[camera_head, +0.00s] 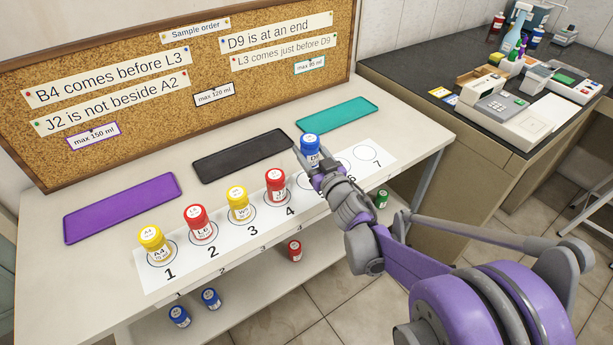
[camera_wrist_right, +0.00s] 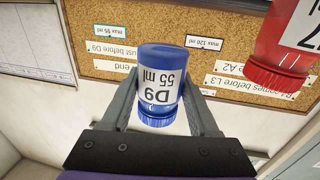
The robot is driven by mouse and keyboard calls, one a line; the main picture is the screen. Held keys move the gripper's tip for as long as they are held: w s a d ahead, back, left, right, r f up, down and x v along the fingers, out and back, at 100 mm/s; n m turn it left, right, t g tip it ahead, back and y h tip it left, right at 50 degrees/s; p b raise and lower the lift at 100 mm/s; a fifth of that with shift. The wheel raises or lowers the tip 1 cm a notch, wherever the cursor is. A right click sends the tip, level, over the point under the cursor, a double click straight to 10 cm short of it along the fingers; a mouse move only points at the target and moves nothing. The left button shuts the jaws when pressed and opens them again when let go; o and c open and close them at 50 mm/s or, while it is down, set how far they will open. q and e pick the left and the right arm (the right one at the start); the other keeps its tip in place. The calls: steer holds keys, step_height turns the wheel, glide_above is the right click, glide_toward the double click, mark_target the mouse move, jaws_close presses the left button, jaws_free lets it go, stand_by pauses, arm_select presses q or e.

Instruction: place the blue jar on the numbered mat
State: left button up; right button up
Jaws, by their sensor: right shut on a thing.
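My right gripper (camera_head: 312,163) is shut on a blue-capped jar (camera_head: 310,147) labelled D9, 55 ml in the right wrist view (camera_wrist_right: 160,84). It holds the jar at the back edge of the white numbered mat (camera_head: 150,283), near circle 5. The jar looks a little above the surface; my gripper hides much of circles 5 and 6, so contact cannot be told. On the mat stand a yellow jar (camera_head: 152,241) at 1, a red jar (camera_head: 198,222) at 2, a yellow jar (camera_head: 238,203) at 3 and a red jar (camera_head: 275,184) at 4. Circle 7 (camera_head: 367,153) is empty.
Purple (camera_head: 122,207), black (camera_head: 242,155) and teal (camera_head: 337,115) trays lie empty behind the mat. The corkboard (camera_head: 130,70) with order notes stands at the back. Blue jars (camera_head: 179,316), a red jar (camera_head: 295,250) and a green jar (camera_head: 382,199) are lower down.

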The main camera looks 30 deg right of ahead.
step_height(320, 180, down, 6)
steer(key=shift+f+b, duration=0.25)
steer(key=shift+b, duration=0.55)
steer(key=shift+f, duration=0.25)
steer(key=o, duration=1.4)
steer(key=shift+r, duration=0.1)
